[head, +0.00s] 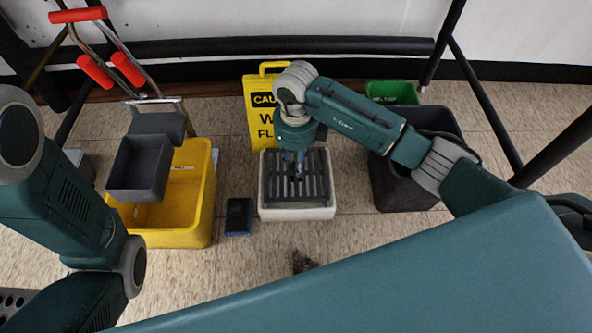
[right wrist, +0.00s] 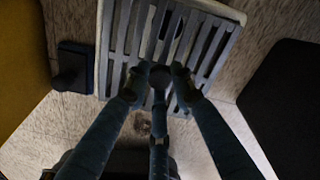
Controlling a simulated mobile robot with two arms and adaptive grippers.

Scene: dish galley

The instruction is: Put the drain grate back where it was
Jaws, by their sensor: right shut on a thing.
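The drain grate (head: 318,185) is a dark grey slatted panel at the pale floor basin (head: 297,214), in the middle of the head view. In the right wrist view the grate (right wrist: 200,45) lies inside the basin's light rim. I cannot tell whether it sits fully flat or is slightly raised. My right gripper (head: 294,172) reaches down from above and is shut on the grate's bars. In the right wrist view its fingertips (right wrist: 160,78) meet the slats near the grate's near side. My left arm shows at the left of the head view, but its gripper is out of view.
A yellow mop bucket (head: 198,205) with a grey wringer (head: 139,168) stands left, and a dark blue block (head: 238,217) lies beside the basin. A yellow caution sign (head: 259,110) stands behind. A dark bin (head: 400,188) is right. Dark debris (head: 302,262) lies in front.

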